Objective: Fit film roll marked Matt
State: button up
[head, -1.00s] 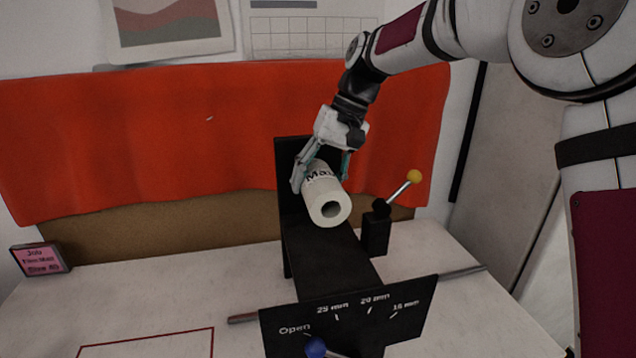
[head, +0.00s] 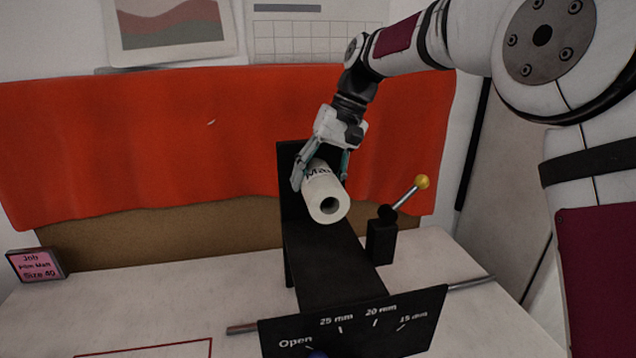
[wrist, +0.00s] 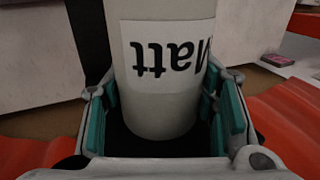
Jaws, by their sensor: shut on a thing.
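The white film roll marked Matt (head: 326,200) is held in my gripper (head: 321,172), above the black film machine (head: 335,262). Its hollow core end faces the head camera and tips down. In the wrist view the roll (wrist: 160,100) stands between the teal finger pads (wrist: 160,115), its Matt label upside down. The machine's front plate (head: 375,325) is marked Open, 25 mm, 20 mm and 15 mm. A blue knob (head: 318,354) shows at the bottom edge near Open. I cannot tell whether the roll touches the machine's back plate.
A lever with a yellow knob (head: 422,182) stands right of the machine on a black post. A metal rod (head: 470,283) sticks out at the side. A pink job sign (head: 36,266) reads Film Matt, Size 40. A red outline (head: 150,349) marks clear table at front left.

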jog(key=o, duration=1.5)
jog(key=shift+o, duration=0.2)
jog(key=shift+r, duration=0.1)
jog(key=v, duration=1.2)
